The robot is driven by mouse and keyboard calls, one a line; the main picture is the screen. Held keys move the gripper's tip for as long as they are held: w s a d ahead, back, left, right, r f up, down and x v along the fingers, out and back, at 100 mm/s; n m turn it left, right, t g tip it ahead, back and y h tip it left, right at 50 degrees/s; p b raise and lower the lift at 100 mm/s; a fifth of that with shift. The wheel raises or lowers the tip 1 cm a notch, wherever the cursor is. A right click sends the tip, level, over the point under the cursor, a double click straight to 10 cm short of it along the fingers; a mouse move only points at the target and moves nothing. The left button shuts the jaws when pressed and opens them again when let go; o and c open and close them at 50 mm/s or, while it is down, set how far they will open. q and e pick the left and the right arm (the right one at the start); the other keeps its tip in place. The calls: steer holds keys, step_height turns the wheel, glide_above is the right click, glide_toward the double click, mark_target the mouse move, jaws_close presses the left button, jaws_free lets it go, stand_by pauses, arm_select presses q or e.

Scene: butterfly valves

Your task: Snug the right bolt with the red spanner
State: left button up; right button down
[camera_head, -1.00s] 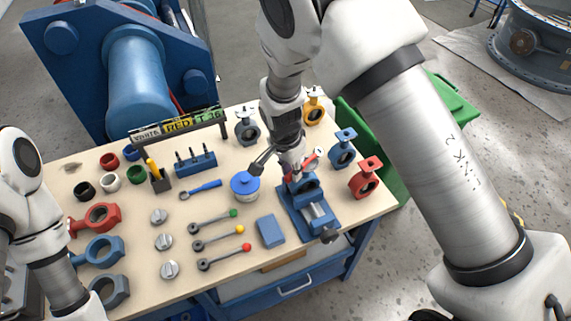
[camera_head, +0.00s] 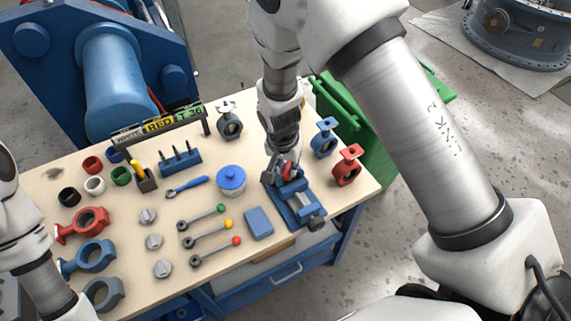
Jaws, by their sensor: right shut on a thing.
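My right gripper (camera_head: 284,172) is pointed down over the blue vise (camera_head: 303,207) at the right part of the bench. It is shut on the red spanner (camera_head: 288,171), of which only a small red part shows between the fingers and the vise. The work in the vise jaws and the right bolt are hidden behind the gripper. I cannot tell whether the spanner sits on the bolt. My left arm shows at the left edge, but its gripper is out of view.
On the bench (camera_head: 205,275) lie a blue lidded pot (camera_head: 231,180), a blue block (camera_head: 258,222), levers with coloured knobs (camera_head: 210,240) and a blue spanner (camera_head: 187,187). Blue (camera_head: 324,138) and red (camera_head: 347,166) valves stand to the right. A green bin (camera_head: 360,135) is beyond.

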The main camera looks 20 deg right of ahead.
steer(key=shift+r+p, duration=0.85)
steer(key=shift+r, duration=0.2)
step_height(320, 180, up, 5)
steer(key=p, duration=0.4)
